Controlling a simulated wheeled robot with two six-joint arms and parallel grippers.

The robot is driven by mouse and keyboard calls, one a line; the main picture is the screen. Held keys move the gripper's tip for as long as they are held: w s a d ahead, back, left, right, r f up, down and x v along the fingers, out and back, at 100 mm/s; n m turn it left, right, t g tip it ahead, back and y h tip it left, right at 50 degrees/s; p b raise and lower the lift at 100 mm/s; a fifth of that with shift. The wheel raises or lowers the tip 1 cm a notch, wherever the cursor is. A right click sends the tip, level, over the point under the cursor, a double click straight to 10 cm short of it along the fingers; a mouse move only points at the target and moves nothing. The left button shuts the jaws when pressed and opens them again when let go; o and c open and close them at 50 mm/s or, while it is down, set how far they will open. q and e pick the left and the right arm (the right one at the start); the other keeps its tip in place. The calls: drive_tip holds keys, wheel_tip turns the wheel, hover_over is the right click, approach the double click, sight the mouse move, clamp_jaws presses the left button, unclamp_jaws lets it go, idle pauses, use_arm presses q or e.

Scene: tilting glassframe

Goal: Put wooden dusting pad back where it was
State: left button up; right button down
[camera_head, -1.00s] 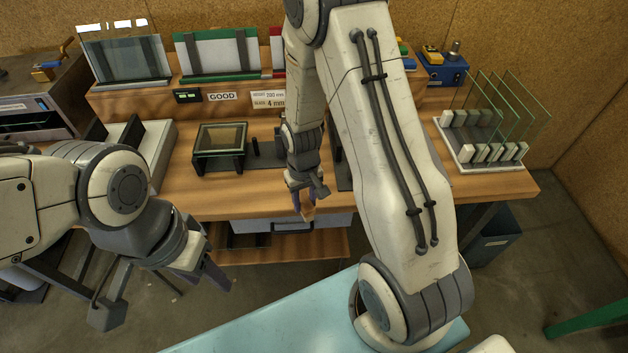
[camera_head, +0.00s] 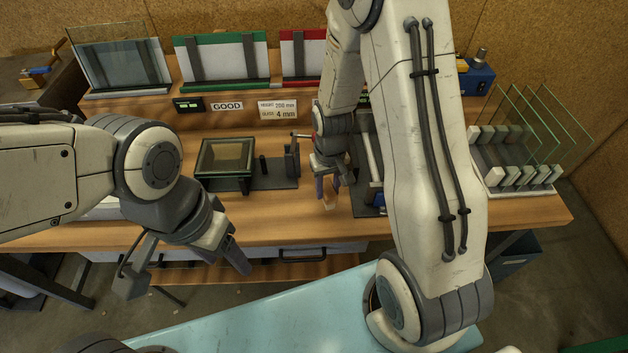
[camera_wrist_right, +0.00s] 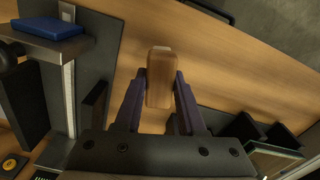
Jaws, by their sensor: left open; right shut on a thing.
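The wooden dusting pad (camera_wrist_right: 160,80) is a small light-brown block between the two dark fingers of my right gripper (camera_wrist_right: 159,100) in the right wrist view. In the head view the right gripper (camera_head: 328,192) is over the front part of the workbench, with the pad (camera_head: 329,206) at its fingertips, partly hidden. The right gripper is shut on the pad. Whether the pad touches the bench cannot be told. My left gripper (camera_head: 228,262) is open and empty, low in front of the bench's front edge.
A dark fixture with a glass-topped frame (camera_head: 224,160) stands left of the right gripper. A dark plate with a rail and a blue block (camera_wrist_right: 49,22) lies beside it. A glass rack (camera_head: 515,178) stands at the right. Bare bench (camera_head: 270,212) lies in front of the fixture.

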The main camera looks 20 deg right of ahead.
drive_tip(key=s+d+r+m+b, duration=0.3)
drive_tip(key=d+r+b, duration=0.2)
drive_tip(key=d+r, duration=0.15)
drive_tip(key=w+a+f, duration=0.1)
drive_tip(key=w+a, duration=0.1)
drive_tip(key=w+a+f+p, duration=0.1)
drive_tip(key=w+a+f, duration=0.1)
drive_tip(key=w, duration=0.1)
drive_tip(key=w+a+f, duration=0.2)
drive_tip(key=w+a, duration=0.1)
drive_tip(key=shift+w+f+p, duration=0.15)
drive_tip(key=shift+f+p, duration=0.05)
drive_tip(key=shift+p, duration=0.15)
drive_tip(key=shift+w+a+f, duration=0.1)
drive_tip(key=shift+f, duration=0.15)
wheel_tip(320, 180, down, 3)
drive_tip(key=shift+f+p, duration=0.2)
drive_tip(key=shift+p, duration=0.2)
drive_tip(key=shift+f, duration=0.2)
